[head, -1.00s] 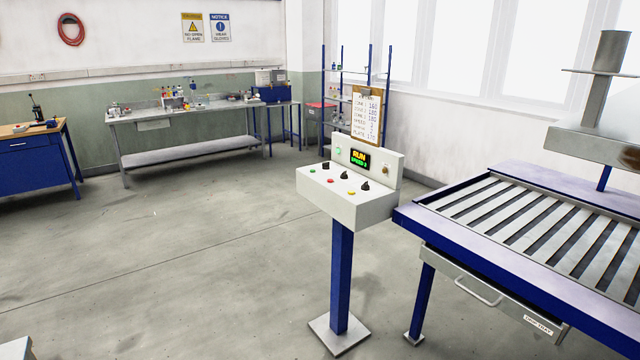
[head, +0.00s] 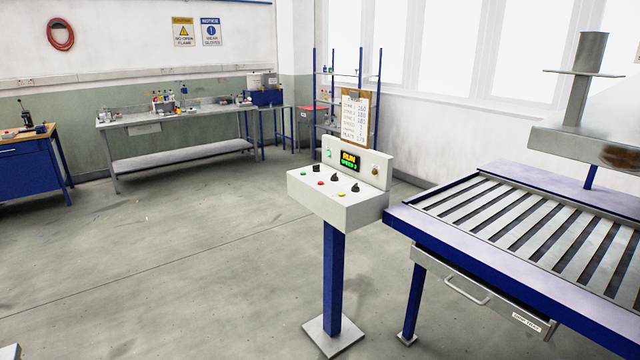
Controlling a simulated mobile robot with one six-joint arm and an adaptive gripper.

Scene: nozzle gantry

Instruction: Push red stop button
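The red stop button (head: 320,183) is a small red button on the sloped top of a white control box (head: 335,210). A green button (head: 303,174) lies to its left and a yellow button (head: 342,194) to its right. Black knobs (head: 334,179) stand behind the buttons. The box's upright panel has a lit display (head: 349,161) reading RUN and SPEED 3. The box stands on a blue post (head: 333,275) with a square foot plate. My gripper is not in view.
A blue-framed slatted table (head: 440,231) with a drawer (head: 470,285) stands close at the right of the post. A clipboard (head: 355,118) rises behind the box. A workbench (head: 185,160) and a blue cabinet (head: 28,178) stand at the back left. The floor at left and in front is clear.

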